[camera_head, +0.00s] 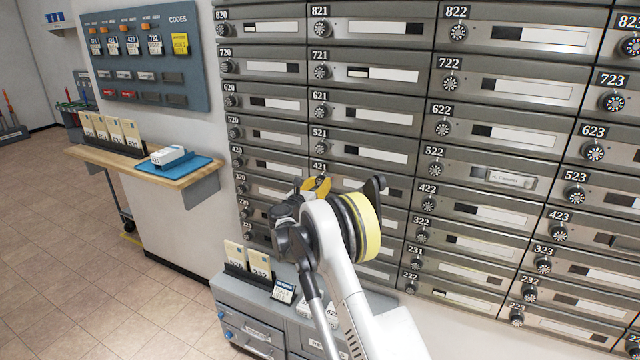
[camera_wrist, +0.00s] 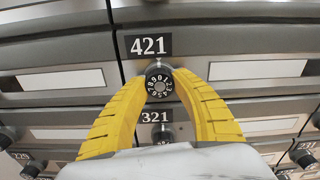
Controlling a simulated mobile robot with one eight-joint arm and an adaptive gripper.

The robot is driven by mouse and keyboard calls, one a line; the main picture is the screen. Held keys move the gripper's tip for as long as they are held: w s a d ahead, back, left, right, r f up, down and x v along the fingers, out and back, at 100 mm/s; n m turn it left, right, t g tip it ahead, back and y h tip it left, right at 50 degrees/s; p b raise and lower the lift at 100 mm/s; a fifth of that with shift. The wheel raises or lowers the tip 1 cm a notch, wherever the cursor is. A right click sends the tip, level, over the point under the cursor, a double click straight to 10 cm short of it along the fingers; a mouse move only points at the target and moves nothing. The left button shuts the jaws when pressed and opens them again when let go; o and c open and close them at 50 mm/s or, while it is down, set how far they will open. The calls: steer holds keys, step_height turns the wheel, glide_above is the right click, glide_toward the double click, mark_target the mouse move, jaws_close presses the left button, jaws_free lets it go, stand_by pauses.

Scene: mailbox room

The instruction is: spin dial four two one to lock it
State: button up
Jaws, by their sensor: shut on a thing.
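The dial of mailbox 421 (camera_wrist: 159,84) is a black knob with white digits around its face, just under the 421 label (camera_wrist: 149,46) in the wrist view. My gripper (camera_wrist: 161,76) has yellow ribbed fingers that close on the left and right sides of this dial. The 421 door (camera_wrist: 255,70) looks closed. In the head view the 421 label (camera_head: 319,167) shows just above my gripper (camera_head: 316,187), and the dial itself is hidden behind the gripper and arm.
Dial 321 (camera_wrist: 162,134) sits just below, between the fingers. Other mailbox dials surround it, such as 521 (camera_head: 319,146). A grey cabinet (camera_head: 262,318) with envelopes on top stands below. A wooden shelf (camera_head: 190,177) with a blue mat is at left. The tiled floor at left is clear.

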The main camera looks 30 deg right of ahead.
steer(key=m, duration=0.5)
steer(key=shift+p, duration=0.3)
steer(key=m, duration=0.9)
steer(key=shift+p, duration=0.35)
steer(key=m, duration=0.4)
steer(key=shift+m, duration=0.3)
steer(key=m, duration=0.4)
steer(key=shift+r, duration=0.1)
steer(key=m, duration=0.4)
steer(key=shift+p, duration=0.3)
steer(key=m, duration=0.4)
steer(key=shift+m, duration=1.8)
jaws_close()
